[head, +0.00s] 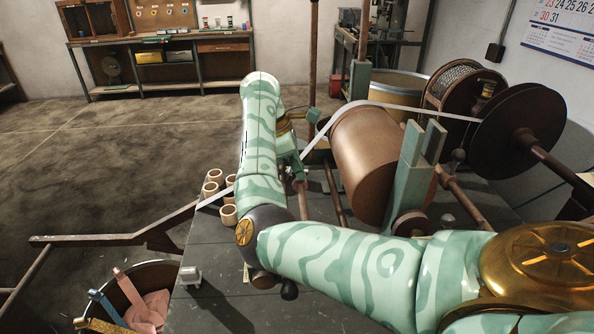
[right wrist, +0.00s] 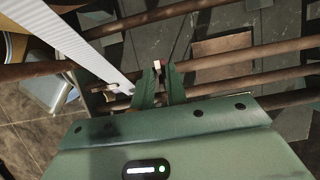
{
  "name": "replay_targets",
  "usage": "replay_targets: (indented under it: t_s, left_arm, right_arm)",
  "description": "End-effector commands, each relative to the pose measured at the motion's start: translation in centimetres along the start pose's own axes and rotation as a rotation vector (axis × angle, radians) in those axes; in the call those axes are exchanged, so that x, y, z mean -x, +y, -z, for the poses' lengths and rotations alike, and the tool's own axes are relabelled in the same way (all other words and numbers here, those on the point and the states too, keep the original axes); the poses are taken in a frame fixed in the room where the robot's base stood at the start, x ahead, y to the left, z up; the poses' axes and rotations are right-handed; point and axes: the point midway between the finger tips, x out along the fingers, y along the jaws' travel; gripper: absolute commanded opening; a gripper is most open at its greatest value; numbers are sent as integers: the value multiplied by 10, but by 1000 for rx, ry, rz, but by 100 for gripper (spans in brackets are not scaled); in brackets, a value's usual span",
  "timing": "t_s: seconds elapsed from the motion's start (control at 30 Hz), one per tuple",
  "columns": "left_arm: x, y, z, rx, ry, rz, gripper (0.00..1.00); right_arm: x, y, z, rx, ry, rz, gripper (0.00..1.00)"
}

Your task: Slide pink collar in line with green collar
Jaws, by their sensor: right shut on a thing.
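My right gripper (head: 298,182) reaches down beside the copper-brown drum, its arm coming in from the right. In the right wrist view its two green fingers (right wrist: 163,72) are close together among brown rods. It is shut on a small piece at the fingertips, which shows pinkish in the head view and seems to be the pink collar (head: 300,187); the fingers hide most of it. A small green block (head: 313,115) on the upright rod behind may be the green collar, but I cannot tell. My left gripper is not in view.
A pale tape (head: 345,113) runs from the dark reel (head: 520,108) over the drum (head: 370,160) and past my right gripper; it also shows in the right wrist view (right wrist: 75,45). Several wooden rings (head: 212,188) stand on the bench. A basket (head: 150,275) with coloured strips is at lower left.

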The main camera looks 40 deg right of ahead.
Motion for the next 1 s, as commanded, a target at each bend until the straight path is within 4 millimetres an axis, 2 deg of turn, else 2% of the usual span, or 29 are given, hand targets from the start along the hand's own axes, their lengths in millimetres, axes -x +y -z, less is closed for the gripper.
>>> replay_targets:
  t_s: [0.53, 0.9, 0.93, 1.0]
  left_arm:
    - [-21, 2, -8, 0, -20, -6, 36]
    - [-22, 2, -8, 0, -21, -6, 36]
    - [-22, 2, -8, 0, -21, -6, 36]
    - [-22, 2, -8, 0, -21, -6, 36]
  right_arm:
    - [-2, 26, 2, 0, 0, 2, 0]
    - [0, 30, 0, 0, 1, 1, 0]
    - [0, 30, 0, 0, 1, 1, 20]
    - [0, 30, 0, 0, 1, 1, 39]
